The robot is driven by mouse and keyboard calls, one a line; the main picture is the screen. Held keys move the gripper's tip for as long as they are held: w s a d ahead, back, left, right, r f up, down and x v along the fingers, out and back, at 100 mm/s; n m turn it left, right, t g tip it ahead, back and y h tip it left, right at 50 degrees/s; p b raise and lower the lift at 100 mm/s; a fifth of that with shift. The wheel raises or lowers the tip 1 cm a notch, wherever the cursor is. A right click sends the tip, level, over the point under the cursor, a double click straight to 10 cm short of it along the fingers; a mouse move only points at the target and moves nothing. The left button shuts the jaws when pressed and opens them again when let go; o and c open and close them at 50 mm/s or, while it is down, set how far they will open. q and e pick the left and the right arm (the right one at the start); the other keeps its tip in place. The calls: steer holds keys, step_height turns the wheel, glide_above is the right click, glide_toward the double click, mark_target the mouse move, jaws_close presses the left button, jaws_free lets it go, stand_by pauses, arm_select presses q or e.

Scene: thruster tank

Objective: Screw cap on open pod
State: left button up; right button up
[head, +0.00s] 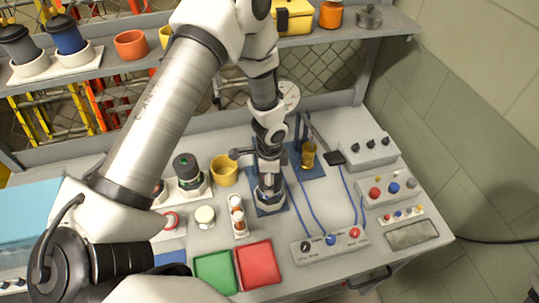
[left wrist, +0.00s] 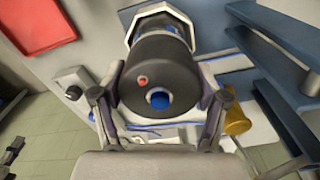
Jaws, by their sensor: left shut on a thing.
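My left gripper (left wrist: 160,100) is shut on a dark grey cap (left wrist: 155,65), with a finger on each side of it. The cap's end face has a red dot and a blue centre. Behind the cap in the left wrist view is a white hexagonal collar (left wrist: 134,25), which looks like part of the pod. I cannot tell whether the cap is seated on it. In the head view my left gripper (head: 268,160) is over a blue pad (head: 262,208), and the arm and gripper hide most of what stands there. My right gripper is not in view.
Red (head: 258,265) and green (head: 215,272) trays lie in front. A gold cup (head: 308,155), a cabled box (head: 329,246) and control boxes (head: 388,189) are to the right.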

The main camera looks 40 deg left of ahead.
arm_select(q)
steer(key=shift+s+f+m+p, duration=0.15)
steer(key=shift+m+p, duration=0.35)
steer(key=shift+m, duration=0.6)
steer(key=o, duration=1)
steer(key=shift+o, duration=0.5)
